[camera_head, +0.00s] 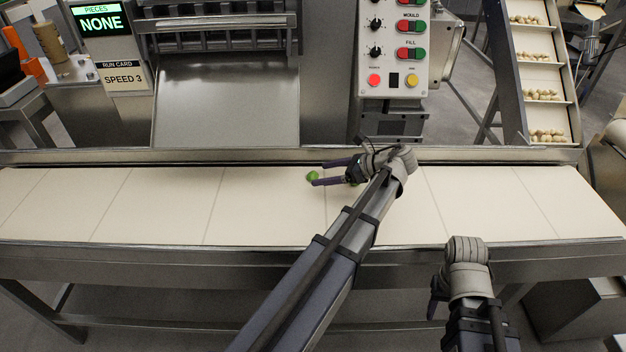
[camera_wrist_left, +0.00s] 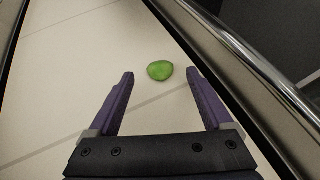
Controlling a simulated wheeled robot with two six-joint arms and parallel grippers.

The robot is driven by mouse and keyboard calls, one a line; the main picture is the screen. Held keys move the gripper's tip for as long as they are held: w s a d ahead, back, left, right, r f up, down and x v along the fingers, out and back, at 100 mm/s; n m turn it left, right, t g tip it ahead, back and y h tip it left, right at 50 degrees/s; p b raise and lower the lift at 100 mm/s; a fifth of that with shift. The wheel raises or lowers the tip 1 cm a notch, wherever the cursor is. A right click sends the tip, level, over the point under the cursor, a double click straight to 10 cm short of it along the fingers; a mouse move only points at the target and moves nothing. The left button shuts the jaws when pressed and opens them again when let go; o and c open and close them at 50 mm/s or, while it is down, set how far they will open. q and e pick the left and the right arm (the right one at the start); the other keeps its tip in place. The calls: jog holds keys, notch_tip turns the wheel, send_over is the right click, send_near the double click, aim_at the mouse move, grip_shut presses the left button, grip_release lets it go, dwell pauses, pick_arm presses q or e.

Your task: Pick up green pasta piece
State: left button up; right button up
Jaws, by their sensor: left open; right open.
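A green pasta piece (camera_head: 312,175) lies on the pale conveyor belt (camera_head: 265,210), near its far side. My left gripper (camera_head: 324,172) is open, its two purple fingers pointing left toward the piece. In the left wrist view the green piece (camera_wrist_left: 160,70) lies just beyond the open fingertips (camera_wrist_left: 158,77), between their lines, with nothing held. A second bit of green (camera_head: 353,184) shows under the left gripper's body in the head view, mostly hidden. My right gripper (camera_head: 434,301) is open, in front of the belt's near edge, away from the pasta.
A metal rail (camera_head: 240,156) runs along the belt's far edge and another (camera_head: 180,256) along its near edge. A machine with a chute (camera_head: 225,100) and a button panel (camera_head: 395,45) stands behind. The belt is clear left and right of the left gripper.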

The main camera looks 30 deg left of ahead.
aim_at(313, 176)
pick_arm(q)
jog(key=shift+b+x, duration=0.3)
jog(key=shift+x, duration=0.9)
jog(key=shift+c, duration=0.3)
grip_shut()
